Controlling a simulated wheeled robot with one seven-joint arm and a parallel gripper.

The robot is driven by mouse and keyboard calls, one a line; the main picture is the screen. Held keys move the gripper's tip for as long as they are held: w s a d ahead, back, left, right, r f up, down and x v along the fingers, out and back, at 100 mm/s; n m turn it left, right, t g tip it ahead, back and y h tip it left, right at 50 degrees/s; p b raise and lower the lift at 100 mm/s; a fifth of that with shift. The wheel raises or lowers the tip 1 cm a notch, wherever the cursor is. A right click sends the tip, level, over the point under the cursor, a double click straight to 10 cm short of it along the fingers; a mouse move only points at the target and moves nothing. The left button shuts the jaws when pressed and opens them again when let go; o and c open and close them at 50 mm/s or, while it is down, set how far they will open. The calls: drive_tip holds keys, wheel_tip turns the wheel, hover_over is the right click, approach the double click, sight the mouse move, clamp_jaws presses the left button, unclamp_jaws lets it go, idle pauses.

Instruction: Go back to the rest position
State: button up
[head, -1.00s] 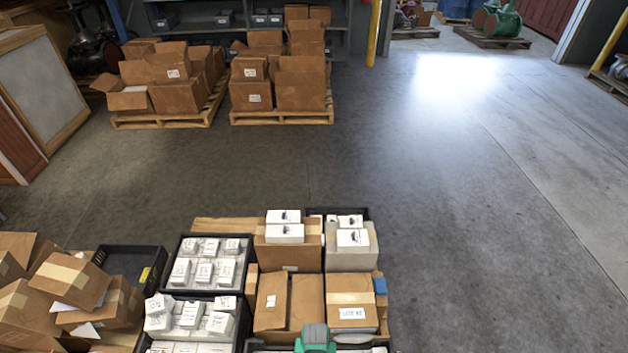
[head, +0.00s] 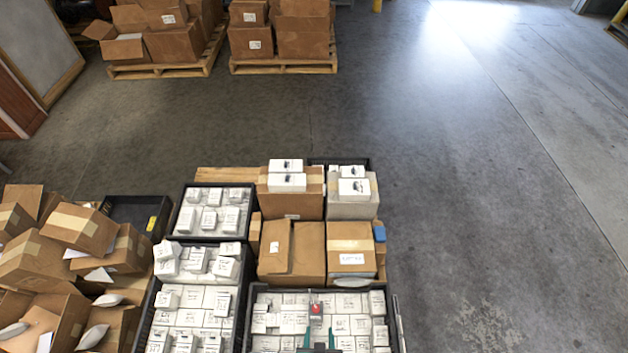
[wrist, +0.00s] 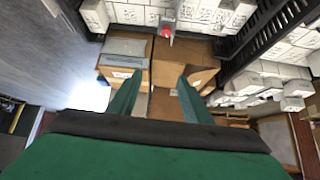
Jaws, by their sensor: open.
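My gripper (head: 319,343) shows at the bottom edge of the head view, over the near black crate (head: 249,318) of white boxes. In the wrist view its two dark green fingers (wrist: 159,78) are spread apart with nothing between them. A small box with a red spot (head: 316,308) stands among the white boxes just beyond the fingertips; it also shows at the top of the wrist view (wrist: 167,31). Most of my arm is out of the head view.
Brown cartons (head: 290,250) and more crates of white boxes (head: 208,212) crowd the pallet. Open cartons (head: 80,228) are heaped at the left. Loaded pallets (head: 283,66) stand farther back. The floor (head: 480,200) at the right is clear.

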drive_tip(key=s+r+t, duration=0.2)
drive_tip(key=r, duration=0.5)
drive_tip(key=s+r+t, duration=0.1)
drive_tip(key=s+r, duration=0.2)
drive_tip(key=r, duration=0.4)
drive_tip(key=shift+s+a+r+t, duration=0.2)
drive_tip(key=shift+a+r+t, duration=0.15)
drive_tip(key=shift+a+t, duration=0.1)
drive_tip(key=shift+o, duration=0.6)
wheel_tip(320, 180, up, 15)
drive_tip(key=s+t, duration=0.3)
drive_tip(key=shift+a+r, duration=0.2)
drive_tip(key=shift+a, duration=0.15)
drive_tip(key=o, duration=0.5)
drive_tip(key=shift+r, duration=0.35)
drive_tip(key=o, duration=0.8)
drive_tip(key=shift+r, duration=0.1)
drive_tip(key=s+a+f+g, duration=0.1)
drive_tip(key=a+f+g, duration=0.3)
drive_tip(key=f, duration=1.2)
drive_tip(key=s+a+f+g, duration=0.2)
drive_tip(key=a+f+g, duration=0.3)
drive_tip(key=f, duration=1.2)
drive_tip(key=s+a+f+g, duration=0.1)
drive_tip(key=a+f+g, duration=0.4)
drive_tip(key=f, duration=1.1)
drive_tip(key=shift+s+a+f+g, duration=0.1)
drive_tip(key=shift+s+f+g, duration=0.1)
drive_tip(key=shift+f+g, duration=0.3)
drive_tip(key=shift+r, duration=0.25)
